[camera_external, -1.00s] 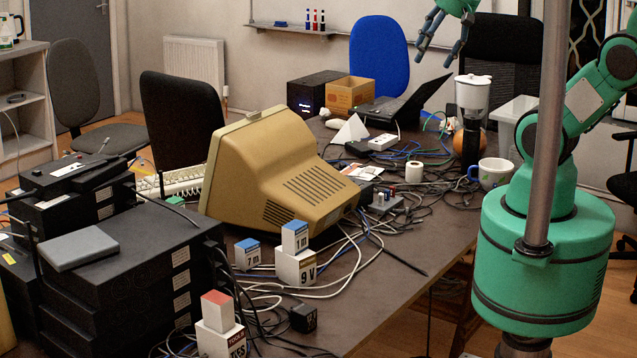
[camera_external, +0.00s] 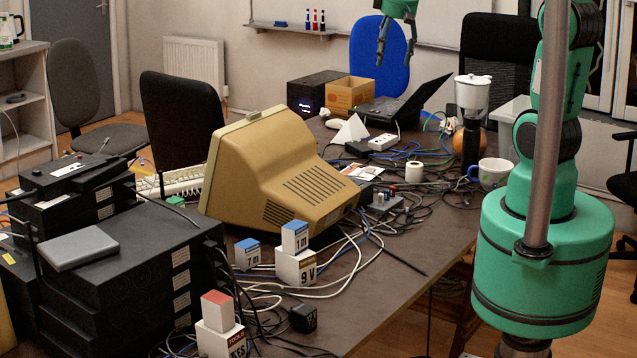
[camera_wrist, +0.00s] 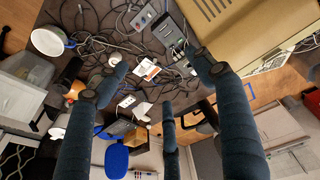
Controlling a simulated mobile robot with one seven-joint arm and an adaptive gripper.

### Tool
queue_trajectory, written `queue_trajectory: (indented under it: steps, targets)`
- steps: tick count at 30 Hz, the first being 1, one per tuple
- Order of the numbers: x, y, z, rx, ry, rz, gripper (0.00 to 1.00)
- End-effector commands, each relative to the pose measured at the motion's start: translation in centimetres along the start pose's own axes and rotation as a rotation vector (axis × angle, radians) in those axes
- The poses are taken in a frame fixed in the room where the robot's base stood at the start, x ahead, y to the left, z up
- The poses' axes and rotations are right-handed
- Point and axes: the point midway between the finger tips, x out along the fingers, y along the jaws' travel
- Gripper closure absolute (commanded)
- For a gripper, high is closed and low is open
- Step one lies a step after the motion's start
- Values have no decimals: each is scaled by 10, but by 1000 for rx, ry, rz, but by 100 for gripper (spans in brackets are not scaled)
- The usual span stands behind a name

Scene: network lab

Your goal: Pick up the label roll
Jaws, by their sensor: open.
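The label roll (camera_external: 413,171), a small white cylinder, stands upright on the dark table among cables, right of the beige monitor. In the wrist view a small white round shape that looks like the roll (camera_wrist: 115,59) shows by the tip of the left finger, partly hidden. My gripper (camera_external: 396,58) is open and empty, fingers pointing down, high above the far side of the table in front of the blue chair. It is well above and behind the roll, not touching it. In the wrist view my gripper (camera_wrist: 158,82) shows its dark fingers spread wide.
A white mug (camera_external: 495,173) stands right of the roll, and a blender-like jar (camera_external: 473,95) behind it. The big beige monitor (camera_external: 285,170) is to the left. A grey connector box (camera_external: 384,203) and loose cables lie close to the roll. A laptop (camera_external: 405,104) sits behind.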

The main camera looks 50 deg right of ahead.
Motion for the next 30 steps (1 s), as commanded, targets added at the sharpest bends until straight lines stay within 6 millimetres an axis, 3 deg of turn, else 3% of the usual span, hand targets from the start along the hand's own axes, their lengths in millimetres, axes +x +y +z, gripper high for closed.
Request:
queue_trajectory:
  steps: [7, 15, 22, 30]
  targets:
    - [66, 63, -24, -2, -62, -7, 32]
    - [145, 132, -32, -7, -124, -24, 32]
    - [219, 191, -23, -10, -170, -45, 32]
    - [304, 250, 3, -14, -217, -75, 32]
